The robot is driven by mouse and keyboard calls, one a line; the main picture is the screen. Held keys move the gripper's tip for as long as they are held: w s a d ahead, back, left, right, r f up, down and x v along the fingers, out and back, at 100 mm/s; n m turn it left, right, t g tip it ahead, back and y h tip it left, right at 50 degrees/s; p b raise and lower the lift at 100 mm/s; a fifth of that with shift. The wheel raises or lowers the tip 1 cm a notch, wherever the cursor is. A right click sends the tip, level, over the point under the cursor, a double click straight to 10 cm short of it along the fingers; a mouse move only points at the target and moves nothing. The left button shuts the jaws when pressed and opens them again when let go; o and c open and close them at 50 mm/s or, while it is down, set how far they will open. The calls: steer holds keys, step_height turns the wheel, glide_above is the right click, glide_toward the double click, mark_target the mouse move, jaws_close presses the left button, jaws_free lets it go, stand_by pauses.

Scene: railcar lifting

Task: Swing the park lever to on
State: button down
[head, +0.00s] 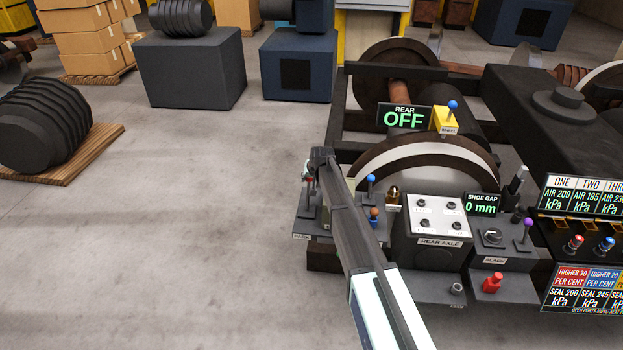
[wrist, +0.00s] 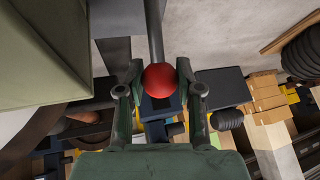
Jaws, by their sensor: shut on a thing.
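The park lever is a grey rod with a red ball knob (wrist: 160,78), seen close in the wrist view. My gripper (wrist: 160,92) is shut on this knob, with one finger on each side of it. In the head view my gripper (head: 316,165) is at the lever's top, and my arm hides much of the lever. The PARK label (head: 301,237) is on the front of the dark panel at the lever's foot. The lever's exact angle is hard to tell.
A blue-knobbed lever (head: 371,180) and an orange-knobbed one (head: 374,212) stand just right of my arm. The REAR AXLE box (head: 440,240) is further right. A display (head: 404,118) reads REAR OFF. The floor left of the panel is clear.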

steer(key=c, duration=0.7)
jaws_free()
steer(key=shift+w+f, duration=0.15)
steer(key=shift+c, duration=0.2)
steer(key=shift+r, duration=0.2)
steer(key=v, duration=1.2)
